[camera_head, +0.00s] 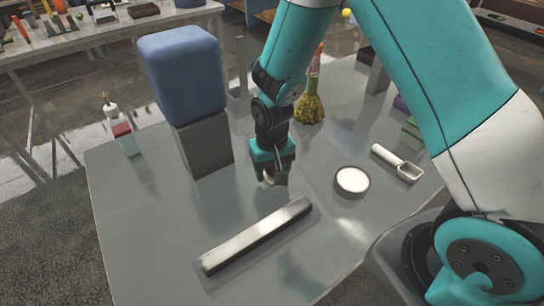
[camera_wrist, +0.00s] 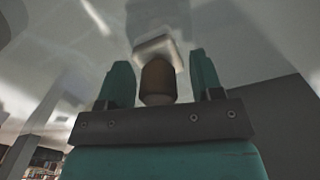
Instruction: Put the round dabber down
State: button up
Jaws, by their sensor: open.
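In the head view my gripper (camera_head: 273,172) is low over the grey table, and a small pale part of the dabber (camera_head: 269,179) shows beside the fingers. The pad looks to be at the table surface, but exact contact is hard to tell. Most of the dabber is hidden by my gripper in the head view.
A blue block on a grey stand (camera_head: 207,145) is to the left. A long metal bar (camera_head: 257,236) lies in front. A round dish of white powder (camera_head: 352,181) and a white scoop (camera_head: 397,163) are to the right. A yellow-green brush (camera_head: 310,105) stands behind. The table's front left is clear.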

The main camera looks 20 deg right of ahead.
notch_tip(320, 180, up, 12)
jog(key=shift+f+b, duration=0.2)
jog(key=shift+b, duration=0.75)
jog(key=s+a+r+n+y, duration=0.2)
jog(key=s+r+n, duration=0.2)
jog(key=s, duration=0.6)
jog(key=s+a+r+n+y, duration=0.2)
jog(key=s+r+n, duration=0.1)
jog(key=s+r, duration=0.5)
jog(key=shift+s+a+n, duration=0.3)
jog(key=shift+s+n, duration=0.1)
jog(key=shift+s, duration=0.45)
